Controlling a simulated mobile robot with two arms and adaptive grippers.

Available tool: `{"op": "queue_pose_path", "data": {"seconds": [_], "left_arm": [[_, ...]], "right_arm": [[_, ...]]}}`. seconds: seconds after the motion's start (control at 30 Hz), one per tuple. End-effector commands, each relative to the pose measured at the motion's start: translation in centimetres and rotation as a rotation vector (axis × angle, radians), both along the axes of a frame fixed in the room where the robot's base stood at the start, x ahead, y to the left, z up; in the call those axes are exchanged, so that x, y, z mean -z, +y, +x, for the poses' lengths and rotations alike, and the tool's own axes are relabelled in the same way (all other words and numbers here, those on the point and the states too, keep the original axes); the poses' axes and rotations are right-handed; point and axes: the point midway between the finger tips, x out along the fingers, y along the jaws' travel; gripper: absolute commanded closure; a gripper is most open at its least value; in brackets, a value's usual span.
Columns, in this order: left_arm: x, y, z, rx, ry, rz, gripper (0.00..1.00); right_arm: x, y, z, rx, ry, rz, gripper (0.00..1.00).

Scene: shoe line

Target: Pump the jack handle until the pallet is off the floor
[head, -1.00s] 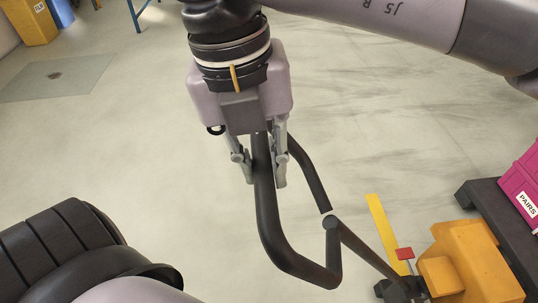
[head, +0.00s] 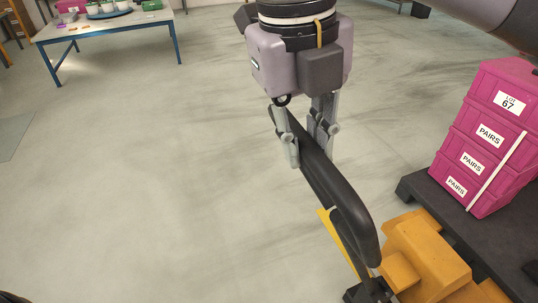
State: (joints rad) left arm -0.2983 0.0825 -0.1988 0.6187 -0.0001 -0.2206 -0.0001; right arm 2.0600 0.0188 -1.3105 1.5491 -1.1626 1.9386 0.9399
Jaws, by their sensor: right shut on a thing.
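The black loop handle (head: 345,205) of the jack rises from the yellow pallet jack (head: 430,255) at the lower right. My right gripper (head: 308,158) is shut on one bar of the handle, its fingers on either side of it. The dark pallet (head: 420,192) is at the right edge, with the jack at its near end. The gap under the pallet is too hidden to judge. My left gripper is not in the picture.
A stack of magenta crates (head: 487,145) with white labels stands on the pallet, with a white strap across it. A blue-legged table (head: 105,27) stands at the far left. The floor between is clear.

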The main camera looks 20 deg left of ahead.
Motion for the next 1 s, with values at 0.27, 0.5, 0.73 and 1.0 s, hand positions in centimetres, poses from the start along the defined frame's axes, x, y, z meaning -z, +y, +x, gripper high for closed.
{"op": "queue_pose_path", "data": {"seconds": [0.27,0.5,0.73,1.0], "left_arm": [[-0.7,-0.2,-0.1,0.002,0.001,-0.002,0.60],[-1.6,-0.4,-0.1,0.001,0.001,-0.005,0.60],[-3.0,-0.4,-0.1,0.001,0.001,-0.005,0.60],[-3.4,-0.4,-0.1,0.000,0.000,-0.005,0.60]], "right_arm": [[-1.2,-1.9,1.6,0.000,-0.001,-0.002,1.00],[-2.3,-3.9,3.3,0.005,-0.001,0.001,1.00],[-3.8,-7.2,6.0,0.004,0.000,0.000,1.00],[-4.2,-8.6,7.2,0.000,-0.001,-0.002,1.00]]}}
